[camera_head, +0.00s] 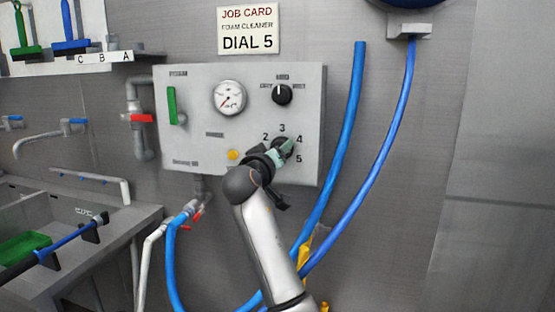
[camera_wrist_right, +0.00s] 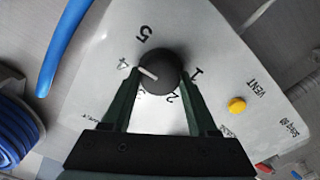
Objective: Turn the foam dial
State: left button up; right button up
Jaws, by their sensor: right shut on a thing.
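The foam dial (camera_head: 285,144) is a dark round knob on the grey wall panel, partly hidden by my right gripper in the head view. In the wrist view the dial (camera_wrist_right: 162,68) shows whole, with its white pointer line aimed at the 4. The numbers 1 to 5 run around it. My right gripper (camera_head: 275,155) is shut on the dial, one finger on each side. The job card (camera_head: 248,31) above the panel reads "FOAM CLEANER DIAL 5". My left gripper is not in view.
The panel (camera_head: 200,90) also carries a pressure gauge (camera_head: 229,97), a black mode knob (camera_head: 282,95), a green handle (camera_head: 171,105) and a yellow button (camera_head: 233,155). Blue hoses (camera_head: 345,135) hang right of it. A sink (camera_head: 120,225) stands at the lower left.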

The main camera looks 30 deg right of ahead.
pick_arm(q)
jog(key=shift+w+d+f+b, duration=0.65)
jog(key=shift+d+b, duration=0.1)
jog(key=shift+b, duration=0.65)
pick_arm(e)
jog(key=shift+m, duration=3.4)
jog(key=o, duration=1.4)
jog(key=shift+c, duration=0.2)
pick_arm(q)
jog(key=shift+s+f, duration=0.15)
